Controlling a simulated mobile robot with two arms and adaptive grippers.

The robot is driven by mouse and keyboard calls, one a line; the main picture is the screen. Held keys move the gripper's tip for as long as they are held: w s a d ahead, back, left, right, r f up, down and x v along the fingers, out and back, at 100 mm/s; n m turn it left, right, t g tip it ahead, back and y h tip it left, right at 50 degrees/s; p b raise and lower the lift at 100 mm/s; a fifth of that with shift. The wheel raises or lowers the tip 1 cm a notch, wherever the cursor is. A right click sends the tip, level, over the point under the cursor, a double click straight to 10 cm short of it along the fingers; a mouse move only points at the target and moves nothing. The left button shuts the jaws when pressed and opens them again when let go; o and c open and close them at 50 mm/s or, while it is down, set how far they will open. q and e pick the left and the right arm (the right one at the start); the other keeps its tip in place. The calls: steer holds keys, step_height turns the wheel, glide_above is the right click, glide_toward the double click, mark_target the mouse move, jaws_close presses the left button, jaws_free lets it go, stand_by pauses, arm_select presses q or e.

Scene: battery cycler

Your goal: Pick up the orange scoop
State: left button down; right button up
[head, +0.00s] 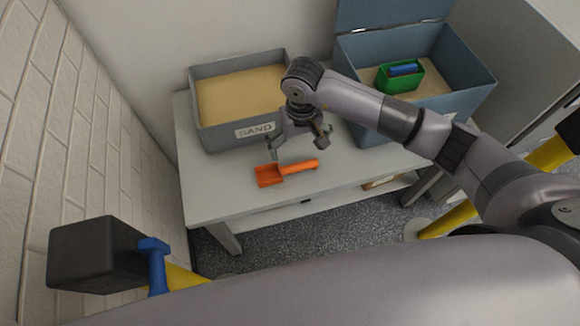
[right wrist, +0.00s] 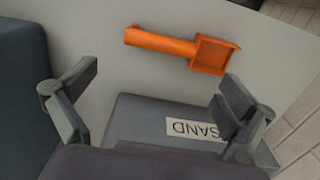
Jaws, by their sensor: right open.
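The orange scoop (head: 286,172) lies on the grey table near its front edge, its square pan to the left and its handle to the right. In the right wrist view the scoop (right wrist: 182,47) lies on the table beyond the fingertips. My right gripper (head: 298,148) is open and empty, above the table just behind the scoop and apart from it. Its two spread fingers also show in the right wrist view (right wrist: 158,98). My left gripper is not in view.
A sand-filled box (head: 222,138) labelled SAND stands behind the scoop at left. A blue-grey open box (head: 462,98) at right holds sand and a green container (head: 402,84). A brick wall (head: 60,130) is at left. The table (head: 225,187) is bare around the scoop.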

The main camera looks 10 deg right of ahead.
mark_target(299, 165)
step_height(299, 165, down, 3)
steer(key=f, duration=0.2)
steer(key=f+p, duration=0.1)
steer(key=f, duration=0.1)
steer(key=shift+s+a, duration=0.1)
steer(key=shift+s, duration=0.2)
steer(key=shift+f, duration=0.65)
steer(key=shift+c, duration=0.4)
steer(key=shift+w, duration=0.1)
steer(key=c, duration=0.9)
steer(key=shift+o, duration=0.2)
steer(key=shift+r, duration=0.2)
step_height(299, 165, up, 20)
steer(key=b, duration=0.1)
steer(key=shift+f, duration=0.15)
